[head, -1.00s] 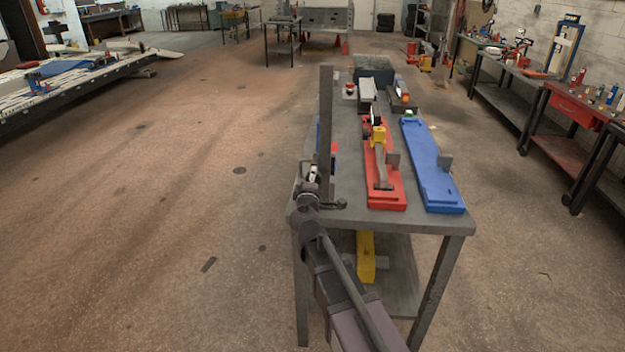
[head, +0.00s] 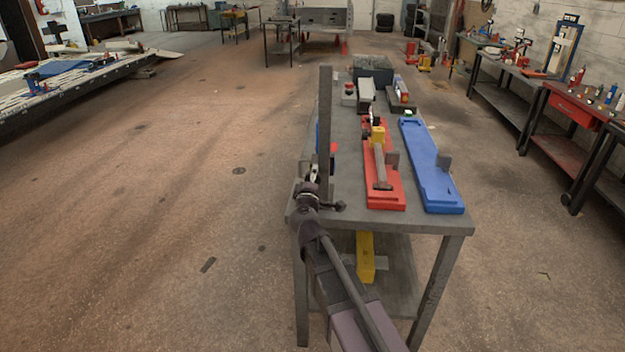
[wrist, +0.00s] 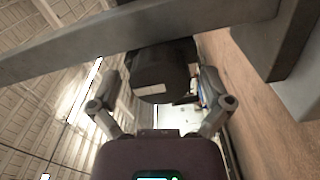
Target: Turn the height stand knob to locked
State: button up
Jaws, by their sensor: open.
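The height stand is a tall grey post (head: 326,130) at the near left edge of the bench. In the wrist view it runs as a grey bar (wrist: 90,42) across the top. Its dark round knob (wrist: 160,68) faces the wrist camera, with a pale mark on its lower face. My gripper (wrist: 160,88) is open, with one finger on each side of the knob and visible gaps. I cannot tell how deep the fingertips reach. In the head view my gripper (head: 313,172) is beside the post; the knob cannot be made out there.
Grey boxes stand at the bench's far end. The floor (head: 150,220) left of the bench is clear.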

jog(key=shift+s, duration=0.15)
jog(key=s, duration=1.1)
jog(key=shift+s+a, duration=0.2)
jog(key=shift+s, duration=0.15)
jog(key=shift+d, duration=0.1)
jog(key=s+d+f+m+g+h+p, duration=0.1)
jog(key=d+f+m+g+h+p, duration=0.25)
jog(key=d, duration=0.55)
jog(key=s+d+f+m+g+h+p, duration=0.1)
jog(key=d+m+g+h+p, duration=0.1)
jog(key=d+m+g, duration=0.6)
jog(key=s+d+f+m+g+y+p, duration=0.1)
jog(key=s+d+m+g+y+p, duration=0.1)
jog(key=s, duration=0.4)
jog(key=s+d+f+m+g+y+p, duration=0.1)
jog(key=s+d+g+y+p, duration=0.3)
jog(key=s, duration=0.1)
jog(key=shift+s+d+f+m, duration=0.2)
jog(key=shift+s+f+m, duration=0.05)
jog(key=shift+s+m, duration=0.1)
jog(key=shift+g, duration=0.25)
